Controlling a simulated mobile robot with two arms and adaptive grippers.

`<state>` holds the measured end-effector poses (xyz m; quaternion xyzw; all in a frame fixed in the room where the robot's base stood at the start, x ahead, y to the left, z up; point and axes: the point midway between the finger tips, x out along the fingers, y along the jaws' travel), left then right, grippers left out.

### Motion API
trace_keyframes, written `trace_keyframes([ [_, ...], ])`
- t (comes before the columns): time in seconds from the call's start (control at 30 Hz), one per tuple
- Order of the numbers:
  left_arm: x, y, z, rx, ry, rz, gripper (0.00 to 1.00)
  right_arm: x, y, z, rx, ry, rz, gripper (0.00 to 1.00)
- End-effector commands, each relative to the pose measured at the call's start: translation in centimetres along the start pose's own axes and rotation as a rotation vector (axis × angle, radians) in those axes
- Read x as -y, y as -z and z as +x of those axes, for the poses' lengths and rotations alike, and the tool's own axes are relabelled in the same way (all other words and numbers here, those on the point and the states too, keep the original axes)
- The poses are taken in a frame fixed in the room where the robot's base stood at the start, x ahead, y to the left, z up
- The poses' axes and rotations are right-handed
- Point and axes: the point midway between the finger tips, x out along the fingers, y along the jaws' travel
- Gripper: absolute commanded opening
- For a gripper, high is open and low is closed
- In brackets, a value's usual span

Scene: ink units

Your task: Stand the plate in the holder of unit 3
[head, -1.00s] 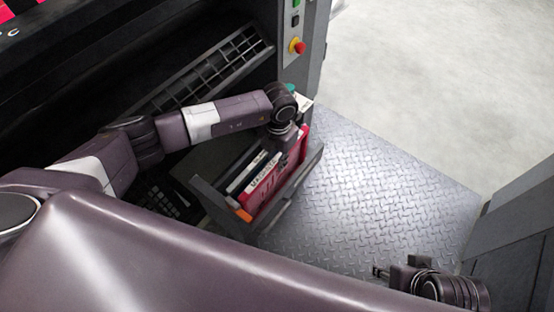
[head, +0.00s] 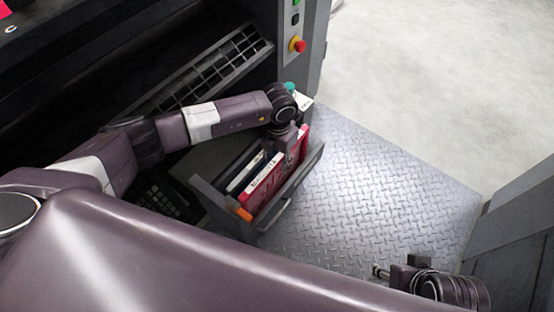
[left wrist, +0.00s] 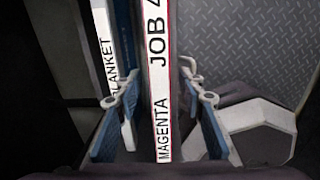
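The plate (head: 262,182) has a red face and a white edge. In the left wrist view its edge (left wrist: 160,85) reads "MAGENTA" and "JOB 4". It stands in the grey holder (head: 292,190), beside a second white-edged plate (head: 244,174) marked "BLANKET" (left wrist: 103,45). My left gripper (head: 289,158) is over the plate's far part. In the left wrist view its blue fingers (left wrist: 160,118) straddle the edge, with gaps on both sides, so it is open. The plate's lower part is hidden by the holder wall. My right gripper (head: 380,271) is low at right, too small to read.
The dark machine with a grid panel (head: 220,70) stands behind the holder. A red knob (head: 297,45) sits on its post, and a teal knob (head: 290,87) is just behind my left wrist. The treadplate floor (head: 390,190) to the right is clear. A grey cabinet (head: 520,225) borders it.

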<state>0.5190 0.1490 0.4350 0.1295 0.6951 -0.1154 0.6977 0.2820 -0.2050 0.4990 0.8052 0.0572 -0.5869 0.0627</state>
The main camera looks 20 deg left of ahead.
Motion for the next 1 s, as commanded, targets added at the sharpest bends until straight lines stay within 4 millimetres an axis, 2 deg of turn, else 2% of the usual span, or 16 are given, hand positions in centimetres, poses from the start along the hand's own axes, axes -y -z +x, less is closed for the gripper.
trace_keyframes([
  [0.23, 0.0, 0.0, 0.0, -0.001, 0.000, 0.000, 0.37, 0.0, 0.1, 0.0, -0.003, 0.000, 0.001, 0.40],
  [0.37, 0.0, -0.1, -1.0, 0.002, 0.000, 0.000, 0.37, 0.0, 0.1, 0.0, -0.003, 0.000, 0.001, 0.40],
  [0.8, 0.0, -0.1, -9.6, 0.003, -0.001, 0.002, 0.37, 0.0, 0.1, 0.0, -0.001, 0.000, 0.001, 0.40],
  [1.0, 0.0, 0.0, -11.7, 0.001, 0.000, 0.000, 0.37, 0.0, 0.0, 0.0, -0.001, 0.000, 0.000, 0.40],
])
